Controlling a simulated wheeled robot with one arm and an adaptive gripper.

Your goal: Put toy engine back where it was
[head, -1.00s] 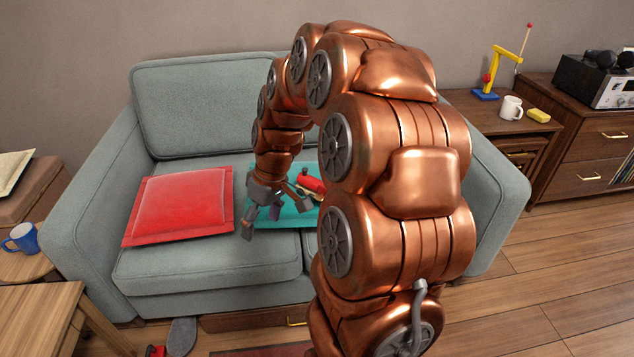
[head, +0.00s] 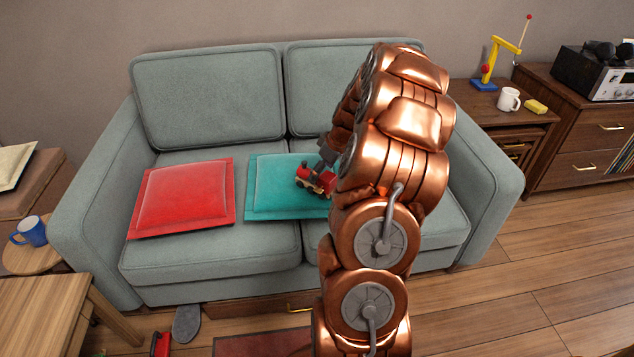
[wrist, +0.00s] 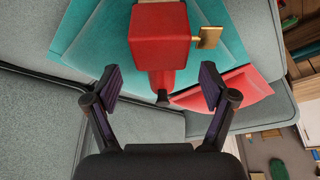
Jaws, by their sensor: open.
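The toy engine (head: 316,181), red with a black funnel and gold parts, stands on the teal cushion (head: 270,200) on the sofa. In the wrist view the engine (wrist: 158,38) is at the top centre, with its narrow red end and dark tip pointing between the fingers. My gripper (wrist: 160,86) is open, with its two fingertips apart and nothing visibly clamped. In the head view my gripper (head: 326,152) is just above and behind the engine, mostly hidden by my arm. Whether it touches the engine I cannot tell.
A red cushion (head: 182,198) lies left of the teal one on the grey sofa (head: 215,255). A wooden table (head: 40,315) stands front left, with a blue mug (head: 33,231) behind it. A white mug (head: 508,99), a yellow block (head: 535,107) and a yellow crane-like toy (head: 491,68) stand right.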

